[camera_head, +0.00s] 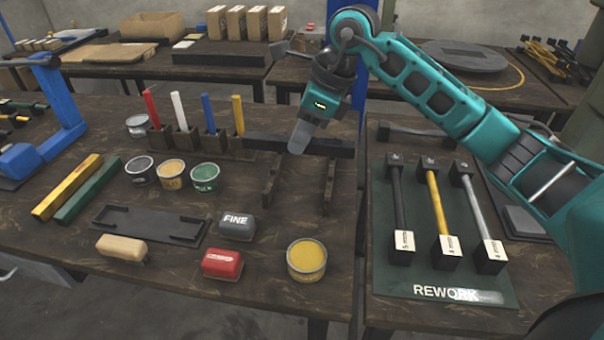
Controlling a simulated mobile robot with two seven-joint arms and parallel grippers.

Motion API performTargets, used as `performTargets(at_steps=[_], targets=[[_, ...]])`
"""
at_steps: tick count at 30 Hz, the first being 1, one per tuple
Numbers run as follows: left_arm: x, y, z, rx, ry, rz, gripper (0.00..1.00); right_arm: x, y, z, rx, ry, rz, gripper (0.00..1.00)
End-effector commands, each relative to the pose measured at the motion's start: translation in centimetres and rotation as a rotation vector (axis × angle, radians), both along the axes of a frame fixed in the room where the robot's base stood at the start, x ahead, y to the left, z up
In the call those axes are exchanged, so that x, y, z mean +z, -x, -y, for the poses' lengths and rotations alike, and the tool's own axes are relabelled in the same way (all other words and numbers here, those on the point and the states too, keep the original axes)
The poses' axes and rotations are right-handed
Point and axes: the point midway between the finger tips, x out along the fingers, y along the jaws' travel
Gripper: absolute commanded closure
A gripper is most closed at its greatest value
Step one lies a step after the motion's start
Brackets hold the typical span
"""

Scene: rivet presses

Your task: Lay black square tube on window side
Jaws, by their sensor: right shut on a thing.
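A black square tube (332,147) lies level, left to right, at the back of the middle bench. My right gripper (300,140) points down at its middle and is shut on it. Two dark upright supports (270,182) stand just in front of and below the tube, the other one to the right (329,186). I cannot tell whether the tube touches them. No window shows, so I cannot tell which side is the window side. My left gripper is not in view.
Red, white, blue and yellow bars (181,112) stand upright in dark holders. Yellow (68,187) and green (88,190) square tubes lie at left near an empty black tray (150,224). Several tins, including a yellow one (307,261), stand around. The green REWORK mat (420,275) holds three rods.

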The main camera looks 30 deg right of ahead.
Motion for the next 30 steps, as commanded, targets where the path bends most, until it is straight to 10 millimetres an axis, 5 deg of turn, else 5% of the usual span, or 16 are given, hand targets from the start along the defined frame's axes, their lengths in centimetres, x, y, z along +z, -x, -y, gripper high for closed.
performTargets(at_steps=[3, 18, 30], targets=[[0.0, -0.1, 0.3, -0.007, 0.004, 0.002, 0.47, -2.7, 0.1, 0.0, 0.000, -0.001, -0.002, 1.00], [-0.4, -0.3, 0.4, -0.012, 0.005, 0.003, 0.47, -8.1, 0.0, 0.0, 0.000, -0.002, -0.001, 1.00], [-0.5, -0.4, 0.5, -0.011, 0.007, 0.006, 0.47, -8.8, 0.0, 0.0, 0.000, 0.000, 0.001, 1.00]])
